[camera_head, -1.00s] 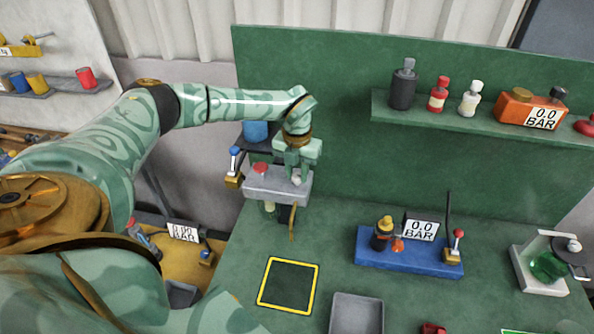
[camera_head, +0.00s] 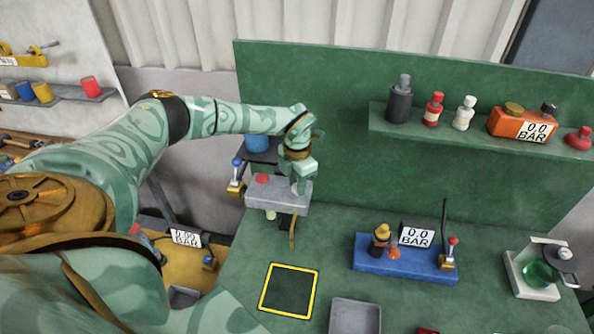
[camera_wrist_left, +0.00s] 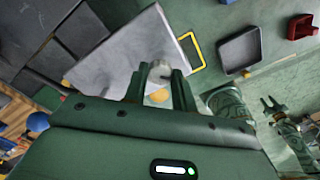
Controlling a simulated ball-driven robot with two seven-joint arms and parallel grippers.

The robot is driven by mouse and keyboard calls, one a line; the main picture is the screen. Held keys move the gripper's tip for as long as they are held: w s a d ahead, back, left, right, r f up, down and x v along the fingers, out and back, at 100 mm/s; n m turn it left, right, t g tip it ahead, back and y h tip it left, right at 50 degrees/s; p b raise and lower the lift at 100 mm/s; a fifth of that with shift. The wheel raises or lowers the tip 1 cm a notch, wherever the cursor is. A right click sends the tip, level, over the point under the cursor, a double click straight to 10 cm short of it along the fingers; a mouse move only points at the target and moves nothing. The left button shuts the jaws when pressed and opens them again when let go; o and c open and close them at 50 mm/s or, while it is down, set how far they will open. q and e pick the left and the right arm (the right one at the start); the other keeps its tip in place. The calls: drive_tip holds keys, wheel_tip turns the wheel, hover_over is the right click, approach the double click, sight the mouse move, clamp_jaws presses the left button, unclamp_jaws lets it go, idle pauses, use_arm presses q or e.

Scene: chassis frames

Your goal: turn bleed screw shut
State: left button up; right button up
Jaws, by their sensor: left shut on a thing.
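A grey block (camera_head: 270,190) with a red knob (camera_head: 262,179) on top stands at the left of the green bench, against the back panel. My left gripper (camera_head: 301,188) points down at the block's right end, its fingers closed there. In the left wrist view, the gripper (camera_wrist_left: 160,75) is shut on a small silvery round screw head (camera_wrist_left: 160,71) at the edge of the grey block (camera_wrist_left: 115,60). The fingers cover part of the screw, so its turn position cannot be read. My right gripper (camera_wrist_left: 269,102) shows small in the wrist view, empty, its prongs apart.
A yellow-framed square (camera_head: 289,290) and a grey tray (camera_head: 355,317) lie in front of the block. A blue base (camera_head: 400,262) with a 0.0 BAR display (camera_head: 417,236) stands to the right. A shelf (camera_head: 470,140) with bottles hangs behind. Bench between is clear.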

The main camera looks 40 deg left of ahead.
use_arm(q)
drive_tip(key=m, duration=0.2)
drive_tip(key=m+p, duration=0.1)
drive_tip(key=m, duration=0.1)
drive_tip(key=shift+w+r+m+p, duration=0.1)
drive_tip(key=shift+r+m+p, duration=0.1)
drive_tip(key=shift+m+p, duration=0.55)
drive_tip(key=shift+m, duration=1.85)
drive_tip(key=o, duration=1)
drive_tip(key=shift+f, duration=0.15)
drive_tip(key=shift+r+b, duration=1.05)
drive_tip(key=shift+r, duration=7.15)
